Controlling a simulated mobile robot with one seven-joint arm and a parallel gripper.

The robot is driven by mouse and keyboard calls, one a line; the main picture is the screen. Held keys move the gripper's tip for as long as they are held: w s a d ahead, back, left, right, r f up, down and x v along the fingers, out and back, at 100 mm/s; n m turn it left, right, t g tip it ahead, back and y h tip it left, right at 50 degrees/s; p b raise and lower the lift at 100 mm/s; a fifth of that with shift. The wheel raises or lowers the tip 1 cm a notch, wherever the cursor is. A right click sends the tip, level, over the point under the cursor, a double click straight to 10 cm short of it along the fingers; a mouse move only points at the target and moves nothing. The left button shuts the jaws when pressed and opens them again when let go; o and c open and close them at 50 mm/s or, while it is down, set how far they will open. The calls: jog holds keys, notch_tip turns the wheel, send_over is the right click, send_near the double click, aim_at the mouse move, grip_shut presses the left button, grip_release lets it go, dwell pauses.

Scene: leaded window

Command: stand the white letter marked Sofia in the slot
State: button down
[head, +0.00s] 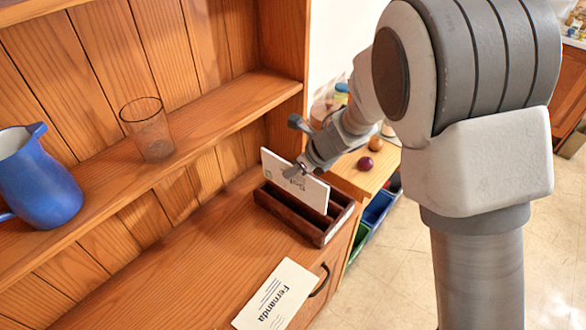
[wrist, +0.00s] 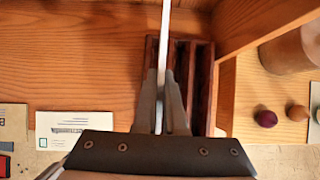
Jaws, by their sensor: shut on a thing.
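My gripper (head: 300,172) is shut on a white letter (head: 283,181), which stands upright on its long edge. Dark lettering shows on its face, partly covered by the gripper, and looks like the start of "Sofia". The letter is at the dark wooden letter rack (head: 292,218). In the wrist view the letter (wrist: 165,40) is edge-on between the fingers (wrist: 163,112), lined up with the left slot of the rack (wrist: 207,85). Its lower edge is at the rack's top or inside it; I cannot tell which. The rack's other slot looks empty.
A white letter marked Fernanda (head: 275,293) lies flat on the wooden counter (head: 160,285). A blue jug (head: 38,180) and a glass (head: 148,130) stand on the shelf above.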

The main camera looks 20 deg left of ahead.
aim_at(293, 194)
jog(key=shift+f+b, duration=3.6)
jog(key=shift+f, duration=0.85)
jog(key=c, duration=0.9)
grip_release()
jog(key=p+v, duration=0.3)
jog(key=v, duration=1.4)
jog(key=shift+r+p, duration=0.25)
jog(key=shift+p, duration=0.05)
